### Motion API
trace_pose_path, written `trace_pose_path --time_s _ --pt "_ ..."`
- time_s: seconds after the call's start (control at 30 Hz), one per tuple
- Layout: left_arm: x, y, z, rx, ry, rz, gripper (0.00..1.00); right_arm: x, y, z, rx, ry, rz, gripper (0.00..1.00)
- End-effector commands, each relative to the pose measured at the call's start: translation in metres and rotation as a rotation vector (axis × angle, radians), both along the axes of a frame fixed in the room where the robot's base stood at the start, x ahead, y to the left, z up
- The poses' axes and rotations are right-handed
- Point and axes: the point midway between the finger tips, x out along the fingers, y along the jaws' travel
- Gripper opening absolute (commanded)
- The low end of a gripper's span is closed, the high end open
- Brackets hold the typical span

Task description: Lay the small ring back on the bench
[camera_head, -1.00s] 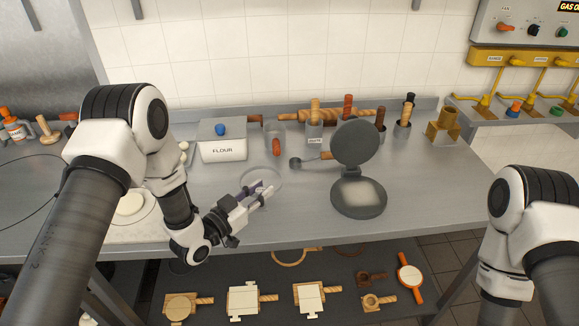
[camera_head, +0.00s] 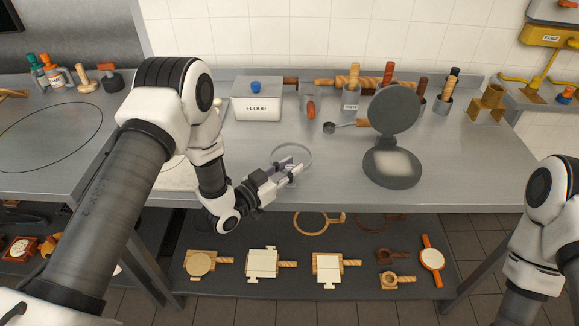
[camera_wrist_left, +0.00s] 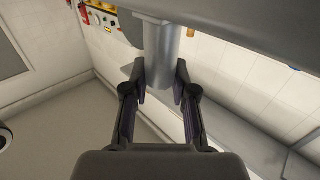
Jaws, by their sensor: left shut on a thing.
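The small ring (camera_head: 309,153) is a thin, pale grey band in the head view, at the front middle of the steel bench (camera_head: 330,188). My left gripper (camera_head: 292,168) is shut on the ring's near side. I cannot tell whether the ring touches the bench top or hangs just above it. In the left wrist view, a grey metal band (camera_wrist_left: 162,50) stands between the two fingertips (camera_wrist_left: 160,82). My right arm shows at the right edge of the head view, but its gripper is out of frame.
A round press (camera_head: 392,168) with its lid up stands right of the ring. A flour box (camera_head: 257,107), a ladle (camera_head: 330,127) and tool pots (camera_head: 350,102) stand behind. A lower shelf (camera_head: 225,283) holds several wooden pieces. Bare bench lies between ring and press.

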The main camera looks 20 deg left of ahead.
Motion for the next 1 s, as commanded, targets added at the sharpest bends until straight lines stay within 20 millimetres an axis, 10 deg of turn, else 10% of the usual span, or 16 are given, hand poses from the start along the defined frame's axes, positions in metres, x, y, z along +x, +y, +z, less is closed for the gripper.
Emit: trace_pose_path --time_s 0.7,0.73,0.8,1.0 --pt "0.000 0.000 -0.012 0.000 0.000 0.000 0.00 0.000 0.000 -0.011 0.000 0.000 0.000 0.40" --pt "0.000 0.000 -0.011 0.000 0.000 0.000 0.37 0.000 0.000 -0.010 0.000 0.000 0.000 0.40" --pt "0.000 0.000 -0.011 0.000 0.000 0.000 0.56 0.000 0.000 -0.010 0.000 0.000 0.000 0.40" --pt "0.000 0.000 -0.011 0.000 0.000 0.000 0.56 0.000 0.000 -0.010 0.000 0.000 0.000 0.40"
